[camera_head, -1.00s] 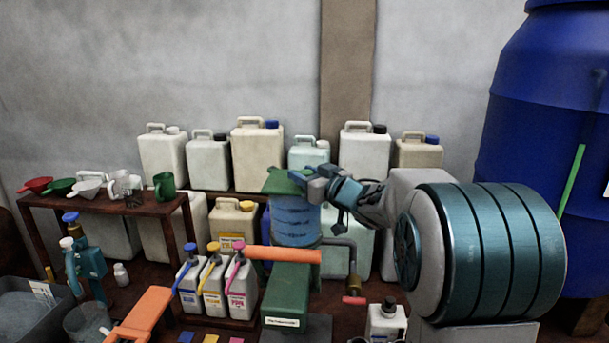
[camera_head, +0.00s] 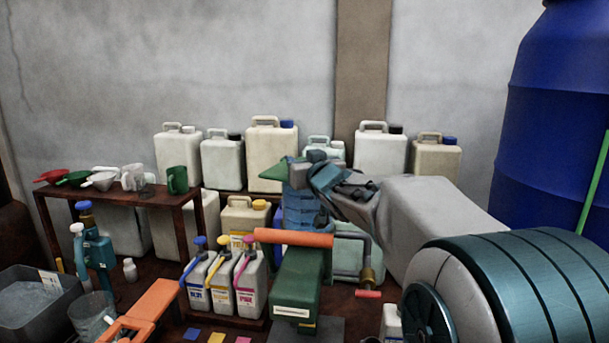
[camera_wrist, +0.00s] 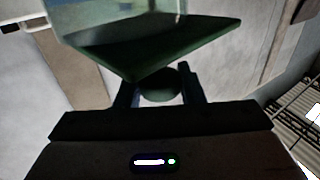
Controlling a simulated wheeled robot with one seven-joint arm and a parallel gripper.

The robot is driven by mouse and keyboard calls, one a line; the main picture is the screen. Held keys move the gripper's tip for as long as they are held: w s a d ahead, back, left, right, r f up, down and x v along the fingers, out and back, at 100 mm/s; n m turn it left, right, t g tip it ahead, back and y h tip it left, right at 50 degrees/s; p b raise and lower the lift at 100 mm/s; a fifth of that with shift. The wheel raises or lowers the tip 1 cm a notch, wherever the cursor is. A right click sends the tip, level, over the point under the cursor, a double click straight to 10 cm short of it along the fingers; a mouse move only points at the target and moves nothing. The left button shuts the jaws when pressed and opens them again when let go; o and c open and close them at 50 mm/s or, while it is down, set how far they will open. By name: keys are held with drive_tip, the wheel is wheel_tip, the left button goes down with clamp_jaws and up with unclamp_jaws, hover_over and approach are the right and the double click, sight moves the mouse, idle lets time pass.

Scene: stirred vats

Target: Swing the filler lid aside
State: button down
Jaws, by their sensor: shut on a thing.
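My gripper (camera_head: 308,172) reaches in from the right at lid height. In the wrist view the dark green lid (camera_wrist: 170,48) fills the upper middle. A round green knob (camera_wrist: 160,84) on it sits between my two fingers (camera_wrist: 160,88), which are shut on it. The drum's opening is hidden.
An orange bar (camera_head: 292,238) and a green housing (camera_head: 298,285) stand in front of the drum, with a crank with a red grip (camera_head: 368,294) to the right. Several jerrycans (camera_head: 267,155) line the wall behind. Three labelled bottles (camera_head: 222,285) stand at front left.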

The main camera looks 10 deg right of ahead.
drive_tip(key=shift+a+r, duration=0.1)
drive_tip(key=shift+a, duration=0.05)
drive_tip(key=c, duration=0.9)
unclamp_jaws()
drive_tip(key=shift+c, duration=0.2)
drive_tip(key=shift+s, duration=0.15)
drive_tip(key=s+d, duration=0.1)
drive_tip(key=s, duration=1.2)
drive_tip(key=shift+s+d, duration=0.25)
drive_tip(key=shift+d, duration=0.05)
